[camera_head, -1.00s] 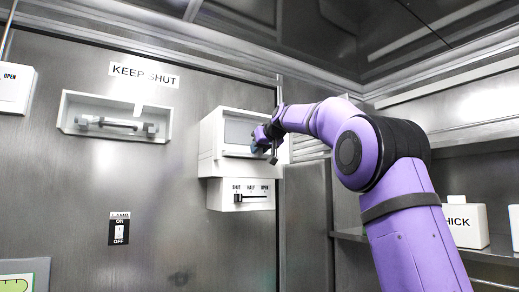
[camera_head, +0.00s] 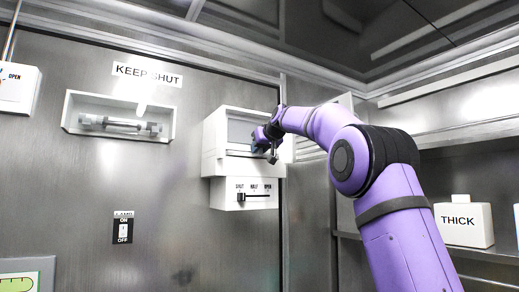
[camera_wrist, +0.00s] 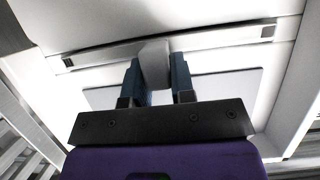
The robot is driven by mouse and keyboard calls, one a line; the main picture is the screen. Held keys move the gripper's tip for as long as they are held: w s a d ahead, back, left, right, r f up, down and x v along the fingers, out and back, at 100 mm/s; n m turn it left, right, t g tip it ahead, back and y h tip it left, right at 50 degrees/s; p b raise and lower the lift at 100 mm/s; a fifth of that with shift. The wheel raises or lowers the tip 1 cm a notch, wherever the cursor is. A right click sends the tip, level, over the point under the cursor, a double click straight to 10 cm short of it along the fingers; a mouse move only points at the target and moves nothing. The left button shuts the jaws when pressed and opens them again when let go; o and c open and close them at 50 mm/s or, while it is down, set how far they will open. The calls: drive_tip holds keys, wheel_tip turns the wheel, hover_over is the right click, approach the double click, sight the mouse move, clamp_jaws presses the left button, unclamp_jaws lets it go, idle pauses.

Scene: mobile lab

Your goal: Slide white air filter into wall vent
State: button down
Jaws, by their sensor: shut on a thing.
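The wall vent (camera_head: 212,165) is a white box on the metal wall with a grey panel in its front. My gripper (camera_head: 268,141) is at the vent's right front and partly covers it. In the wrist view, my gripper (camera_wrist: 156,78) is shut on a pale tab (camera_wrist: 155,58), one dark finger on each side. The tab meets a long, narrow white strip (camera_wrist: 100,56) across the vent front, with small dark gaps at both ends. This seems to be the white air filter's edge; its body is hidden, so I cannot tell how deep it sits.
Below the vent is a slider panel (camera_head: 226,204) marked SHUT, HALF, OPEN. A recessed handle (camera_head: 120,126) under a KEEP SHUT sign (camera_head: 147,75) and a lamp switch (camera_head: 123,232) are to the left. A white box marked THICK (camera_head: 480,237) stands on the right shelf.

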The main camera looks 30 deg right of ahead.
drive_tip(key=shift+w, duration=0.2)
drive_tip(key=c, duration=0.9)
unclamp_jaws()
drive_tip(key=v, duration=1)
drive_tip(key=shift+s+r, duration=0.2)
drive_tip(key=shift+s, duration=0.1)
